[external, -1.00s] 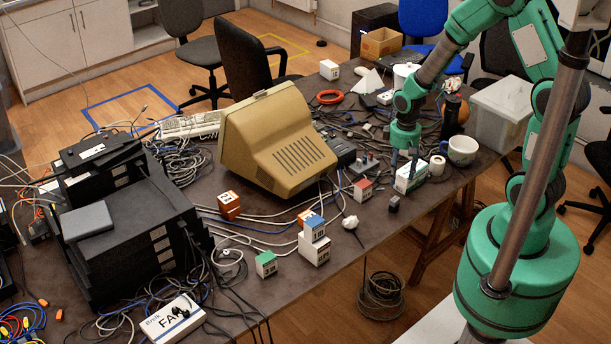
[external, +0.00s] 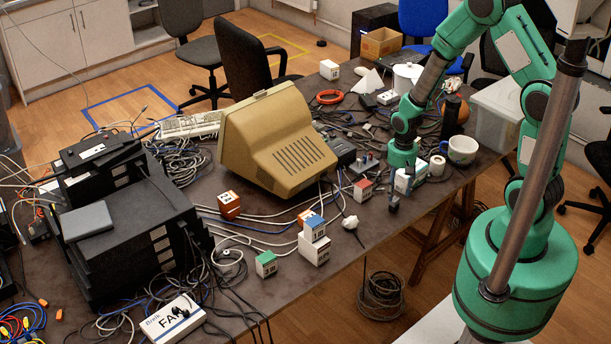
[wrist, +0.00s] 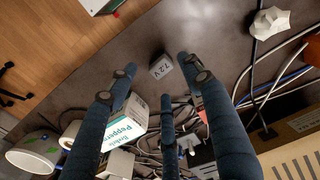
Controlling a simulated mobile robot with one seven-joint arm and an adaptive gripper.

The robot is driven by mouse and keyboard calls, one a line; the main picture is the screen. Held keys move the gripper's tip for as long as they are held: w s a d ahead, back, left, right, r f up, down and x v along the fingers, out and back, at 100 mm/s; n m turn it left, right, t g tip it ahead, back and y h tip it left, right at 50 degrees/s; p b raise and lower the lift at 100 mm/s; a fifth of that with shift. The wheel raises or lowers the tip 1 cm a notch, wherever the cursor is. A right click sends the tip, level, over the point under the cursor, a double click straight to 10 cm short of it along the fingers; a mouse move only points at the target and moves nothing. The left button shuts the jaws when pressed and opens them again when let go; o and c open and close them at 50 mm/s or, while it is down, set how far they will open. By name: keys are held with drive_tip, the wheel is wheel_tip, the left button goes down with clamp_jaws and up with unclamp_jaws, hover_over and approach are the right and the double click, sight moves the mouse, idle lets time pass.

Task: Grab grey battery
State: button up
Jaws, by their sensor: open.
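The grey battery is a small grey block marked "7.2 V" (wrist: 162,67) in the wrist view, lying on the dark tabletop between and just beyond my fingertips. My gripper (wrist: 158,85) is open and its fingers are spread, with nothing held between them. In the external view my gripper (external: 396,192) points down over the front right part of the table. There the battery is mostly hidden by the fingers, and I cannot tell whether they touch it.
A white and green peppermint box (wrist: 127,122) stands close beside the fingers. A mug (external: 462,150) stands to the right, the beige monitor (external: 275,140) to the left. A white plug (wrist: 270,22) and cables lie nearby. The table's front edge is close.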

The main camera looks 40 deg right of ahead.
sight(395, 199)
drive_tip(key=shift+w+f+b, duration=0.1)
drive_tip(key=shift+f+b, duration=0.65)
drive_tip(key=shift+f, duration=1.85)
clamp_jaws()
